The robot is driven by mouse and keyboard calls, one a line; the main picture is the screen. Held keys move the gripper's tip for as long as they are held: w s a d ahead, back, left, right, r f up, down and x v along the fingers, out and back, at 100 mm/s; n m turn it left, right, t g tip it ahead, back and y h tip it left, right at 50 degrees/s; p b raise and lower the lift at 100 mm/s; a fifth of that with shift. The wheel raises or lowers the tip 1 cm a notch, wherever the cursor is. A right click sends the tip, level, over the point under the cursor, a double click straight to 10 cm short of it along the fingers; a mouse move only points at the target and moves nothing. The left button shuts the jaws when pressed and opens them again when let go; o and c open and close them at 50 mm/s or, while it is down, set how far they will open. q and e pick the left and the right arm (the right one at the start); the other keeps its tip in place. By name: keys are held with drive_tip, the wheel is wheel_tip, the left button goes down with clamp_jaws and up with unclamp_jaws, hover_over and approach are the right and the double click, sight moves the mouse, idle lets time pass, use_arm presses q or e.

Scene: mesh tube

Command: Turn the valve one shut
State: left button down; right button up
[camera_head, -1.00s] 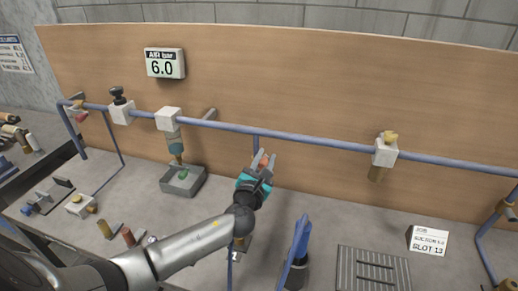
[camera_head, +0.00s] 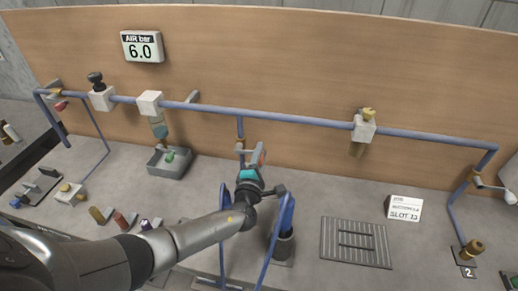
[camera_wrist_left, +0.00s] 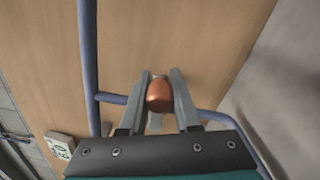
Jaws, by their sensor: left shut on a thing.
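An orange-red valve handle (camera_wrist_left: 158,95) sits between the two grey fingers of my left gripper (camera_wrist_left: 160,88) in the left wrist view. The fingers are closed against its sides. In the head view, my left gripper (camera_head: 252,157) is at the short blue drop pipe (camera_head: 240,128) below the long header pipe. A little of the orange-red handle (camera_head: 262,158) shows at the fingertips. The fingers hide most of the valve body, and I cannot tell the handle's exact angle. My right gripper is out of view.
The blue header pipe (camera_head: 290,119) runs along the wooden board. A gauge (camera_head: 142,46) reads 6.0. A grey tray (camera_head: 169,163) stands left of the gripper, and a blue stand (camera_head: 284,226) is close to my forearm. A slotted plate (camera_head: 356,243) lies right.

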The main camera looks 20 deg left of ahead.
use_arm(q)
drive_tip(key=shift+f+m, duration=0.45)
drive_tip(key=shift+m, duration=0.25)
drive_tip(key=c, duration=0.6)
unclamp_jaws()
drive_tip(key=shift+r, duration=0.1)
wheel_tip(320, 180, up, 14)
drive_tip(key=p, duration=0.7)
drive_tip(key=shift+r, duration=2.9)
drive_tip(key=shift+c, duration=0.4)
